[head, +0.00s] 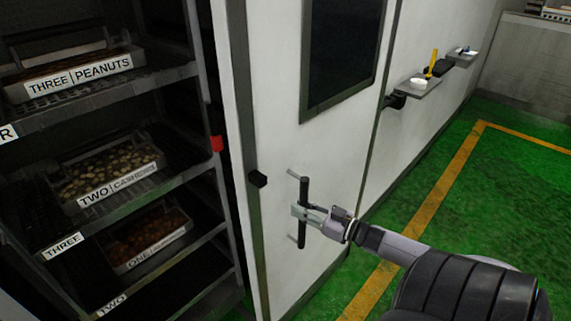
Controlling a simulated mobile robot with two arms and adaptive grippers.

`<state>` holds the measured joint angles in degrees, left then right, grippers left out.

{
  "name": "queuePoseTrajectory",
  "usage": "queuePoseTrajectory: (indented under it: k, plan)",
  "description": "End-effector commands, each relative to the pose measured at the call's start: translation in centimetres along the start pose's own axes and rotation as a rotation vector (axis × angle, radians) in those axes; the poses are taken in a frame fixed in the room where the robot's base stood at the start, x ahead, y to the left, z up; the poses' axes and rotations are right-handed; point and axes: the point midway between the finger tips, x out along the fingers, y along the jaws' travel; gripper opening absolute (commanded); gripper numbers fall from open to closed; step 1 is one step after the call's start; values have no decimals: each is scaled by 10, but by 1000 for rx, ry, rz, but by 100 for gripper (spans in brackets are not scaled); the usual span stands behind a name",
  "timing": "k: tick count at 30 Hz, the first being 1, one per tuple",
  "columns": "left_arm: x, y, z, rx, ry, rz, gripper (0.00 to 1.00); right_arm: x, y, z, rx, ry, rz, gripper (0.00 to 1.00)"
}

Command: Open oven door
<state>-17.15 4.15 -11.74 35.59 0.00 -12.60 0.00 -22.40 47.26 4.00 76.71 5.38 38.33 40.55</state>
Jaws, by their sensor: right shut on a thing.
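The oven door (281,140) is a white panel with a dark window (342,50). It stands beside the dark rack, and I cannot tell how far it is open. A black vertical bar handle (303,232) is mounted on the door. My right gripper (304,212) reaches in from the lower right and is shut on the handle at its middle. My left gripper is not in view.
A dark rack (128,205) at left holds labelled trays of nuts, including a peanuts tray (75,75). Small wall shelves (417,86) hold items beyond the door. The green floor (500,200) at right, with a yellow line (425,215), is clear.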

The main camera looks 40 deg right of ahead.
Motion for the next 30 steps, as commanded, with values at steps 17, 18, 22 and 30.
queuePoseTrajectory:
  k: [17, 18, 22, 30]
  plan:
    - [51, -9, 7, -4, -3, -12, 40, -19, 96, 3, 0, -3, -2, 0]
    - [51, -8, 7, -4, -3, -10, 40, -20, 98, 3, 1, -4, -2, 0]
    - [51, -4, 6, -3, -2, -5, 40, -20, 99, 3, 2, -4, -2, 0]
    - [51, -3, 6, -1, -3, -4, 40, -20, 99, 3, 2, -6, -3, 22]
